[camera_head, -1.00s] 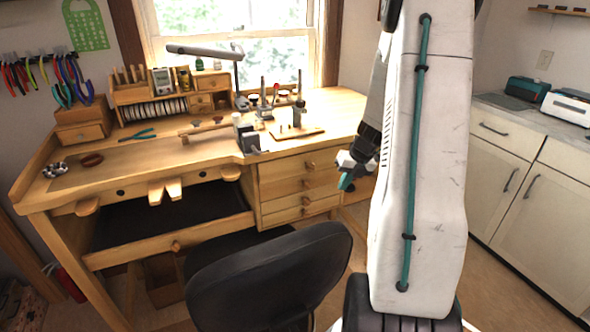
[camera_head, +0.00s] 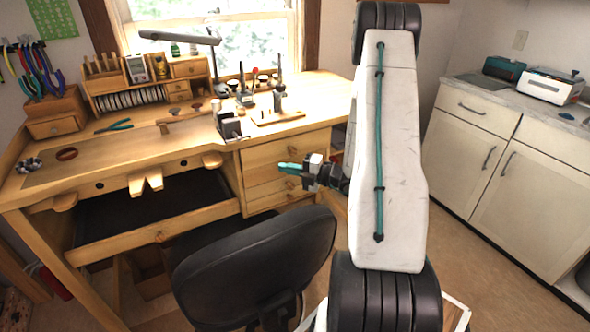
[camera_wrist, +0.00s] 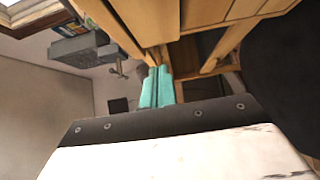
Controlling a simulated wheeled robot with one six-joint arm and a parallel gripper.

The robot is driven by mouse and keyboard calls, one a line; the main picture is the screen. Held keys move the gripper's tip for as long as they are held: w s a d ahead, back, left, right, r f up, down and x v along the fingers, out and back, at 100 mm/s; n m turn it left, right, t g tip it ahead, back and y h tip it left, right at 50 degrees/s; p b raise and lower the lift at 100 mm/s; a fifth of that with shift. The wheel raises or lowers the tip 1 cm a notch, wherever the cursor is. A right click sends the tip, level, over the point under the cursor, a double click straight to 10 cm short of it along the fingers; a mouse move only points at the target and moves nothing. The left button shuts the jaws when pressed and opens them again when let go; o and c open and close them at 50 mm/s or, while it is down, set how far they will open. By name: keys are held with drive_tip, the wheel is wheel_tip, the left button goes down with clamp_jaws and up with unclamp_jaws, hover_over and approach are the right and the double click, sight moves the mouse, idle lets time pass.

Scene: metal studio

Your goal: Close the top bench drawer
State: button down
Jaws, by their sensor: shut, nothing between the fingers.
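The wooden workbench (camera_head: 150,150) has a stack of drawers on its right side. The top drawer (camera_head: 262,154) has a plain light-wood front; I cannot tell how far it stands out. Lower drawer fronts (camera_head: 264,192) show beneath it. My gripper (camera_head: 288,168) points left in front of the stack, its teal fingers together and empty, covering part of the drawer fronts. I cannot tell if it touches them. In the wrist view, the shut teal fingers (camera_wrist: 157,88) show close to wooden bench parts (camera_wrist: 150,22).
A wide pull-out tray (camera_head: 130,240) with a dark inside stands open under the bench's left part. A black chair (camera_head: 255,262) stands in front of the bench. Tools and holders crowd the benchtop. Pale cabinets (camera_head: 480,150) stand at right, with open floor before them.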

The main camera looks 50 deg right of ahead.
sight(263, 154)
drive_tip(key=w, duration=0.3)
drive_tip(key=w+a, duration=0.1)
drive_tip(key=w, duration=0.3)
drive_tip(key=shift+w+a, duration=0.1)
drive_tip(key=shift+a, duration=0.1)
drive_tip(key=shift+w+d, duration=0.2)
drive_tip(key=shift+w, duration=0.35)
drive_tip(key=shift+w+d, duration=0.2)
drive_tip(key=shift+w, duration=0.4)
drive_tip(key=shift+w+d, duration=0.15)
drive_tip(key=shift+w, duration=0.4)
drive_tip(key=shift+w+d+r, duration=0.1)
drive_tip(key=shift+r, duration=0.05)
